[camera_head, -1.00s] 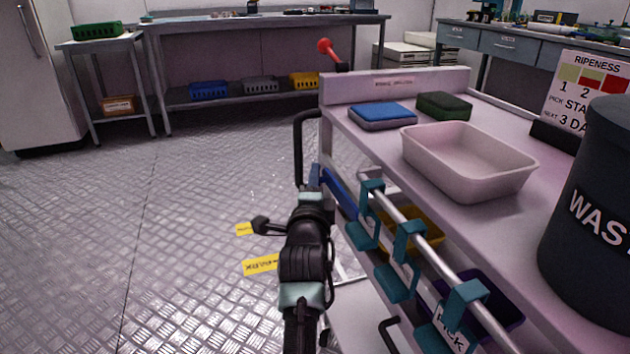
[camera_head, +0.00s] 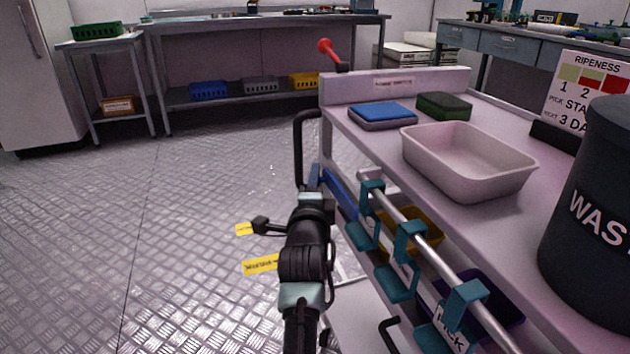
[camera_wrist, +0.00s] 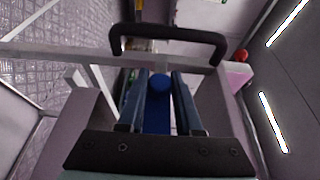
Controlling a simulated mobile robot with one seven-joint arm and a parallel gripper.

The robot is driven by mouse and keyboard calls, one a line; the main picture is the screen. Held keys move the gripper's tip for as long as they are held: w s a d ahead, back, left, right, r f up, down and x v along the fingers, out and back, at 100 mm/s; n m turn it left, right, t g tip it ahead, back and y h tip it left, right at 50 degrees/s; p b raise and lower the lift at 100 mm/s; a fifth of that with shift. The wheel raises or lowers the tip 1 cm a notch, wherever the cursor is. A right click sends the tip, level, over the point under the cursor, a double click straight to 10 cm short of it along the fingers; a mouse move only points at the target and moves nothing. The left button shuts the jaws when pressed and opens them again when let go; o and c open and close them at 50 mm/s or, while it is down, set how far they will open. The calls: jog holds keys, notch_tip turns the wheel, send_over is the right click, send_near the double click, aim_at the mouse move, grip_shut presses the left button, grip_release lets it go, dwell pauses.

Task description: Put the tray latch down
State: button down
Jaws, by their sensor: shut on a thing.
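My gripper (camera_wrist: 161,80) is shut in the wrist view, with a blue piece with a round end (camera_wrist: 160,84) between its two fingers. This piece looks like the tray latch. In the head view a blue bar (camera_head: 341,192) slants down along the left end of the cart, just right of my gripper's tip. It is partly hidden by the cart edge and my arm. I cannot tell exactly where the fingers touch it.
The cart top holds an empty pale bin (camera_head: 468,165), a blue sponge (camera_head: 383,113) and a dark waste bin (camera_head: 595,215). A black handle (camera_head: 298,150) stands at the cart's end, and a rail with teal hooks (camera_head: 408,240) runs along its side. Open floor lies left.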

jog(key=shift+f+p, duration=0.1)
jog(key=shift+p, duration=0.5)
jog(key=shift+f+g+p, duration=0.15)
jog(key=shift+g+p, duration=0.25)
jog(key=s+d+f+n+g+h+p, duration=0.3)
jog(key=s+f+g+p, duration=0.3)
jog(key=s+f+g, duration=0.5)
jog(key=shift+s+d+f+n+g, duration=0.45)
jog(key=shift+n+g, duration=0.25)
jog(key=shift+g, duration=1.6)
jog(key=shift+s, duration=0.1)
jog(key=c, duration=0.6)
grip_release()
